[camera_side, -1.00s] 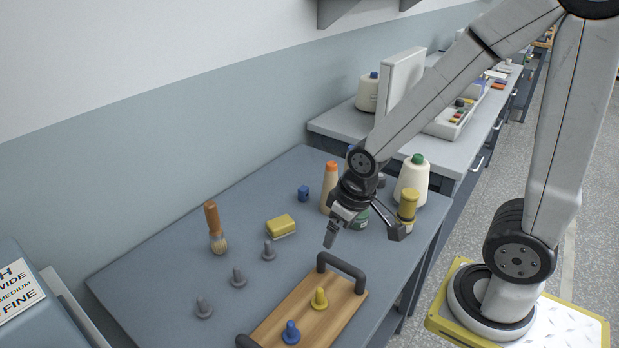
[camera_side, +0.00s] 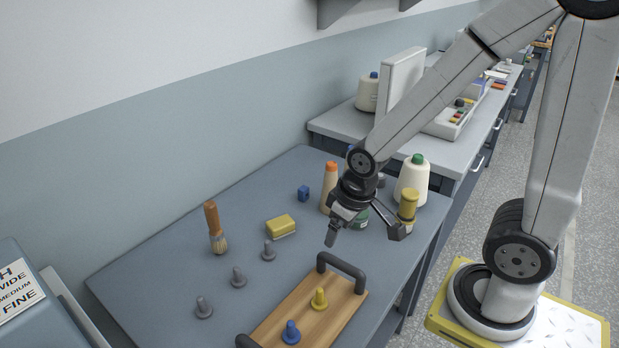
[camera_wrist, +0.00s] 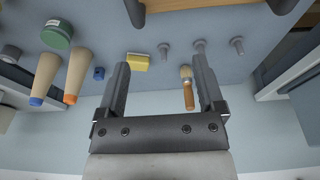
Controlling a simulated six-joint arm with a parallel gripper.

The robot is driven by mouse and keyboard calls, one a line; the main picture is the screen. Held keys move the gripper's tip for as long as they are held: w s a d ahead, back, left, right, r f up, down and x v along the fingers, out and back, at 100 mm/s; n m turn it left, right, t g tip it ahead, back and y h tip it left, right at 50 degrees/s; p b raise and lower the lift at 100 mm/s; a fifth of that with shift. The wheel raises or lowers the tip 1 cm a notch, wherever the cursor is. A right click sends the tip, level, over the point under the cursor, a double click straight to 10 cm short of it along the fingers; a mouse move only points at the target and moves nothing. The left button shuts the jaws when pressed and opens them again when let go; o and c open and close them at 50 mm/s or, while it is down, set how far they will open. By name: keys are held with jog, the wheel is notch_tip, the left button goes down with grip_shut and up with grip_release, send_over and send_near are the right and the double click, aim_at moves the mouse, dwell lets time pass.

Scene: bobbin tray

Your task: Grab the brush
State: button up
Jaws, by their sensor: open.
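The brush (camera_side: 212,224) has an orange-brown wooden handle and pale bristles. In the side view it stands on the blue-grey table at the left, bristles down and handle up. It also shows in the wrist view (camera_wrist: 188,88), beside the inner side of the right finger. My gripper (camera_side: 362,236) is open and empty above the table, well to the right of the brush. In the wrist view my gripper's two fingers (camera_wrist: 164,85) are wide apart with nothing held between them.
A wooden tray (camera_side: 272,335) with black handles holds a yellow and a blue peg. Bottles and cones (camera_side: 412,180) crowd the table's right end. A blue piece (camera_side: 303,193) sits behind.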

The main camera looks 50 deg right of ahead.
jog(key=w+d+n+t, duration=0.15)
jog(key=w+t, duration=0.25)
jog(key=w, duration=0.8)
jog(key=n+t+y, duration=0.5)
jog(key=n+y, duration=0.3)
jog(key=y, duration=0.6)
send_over(215, 229)
jog(key=w+d+v, duration=0.1)
jog(key=v, duration=0.5)
notch_tip(215, 229, down, 8)
jog(key=shift+w+a+f, duration=0.1)
jog(key=shift+a, duration=0.05)
jog(key=shift+a, duration=0.1)
jog(key=shift+x, duration=3.85)
jog(key=shift+w, duration=0.1)
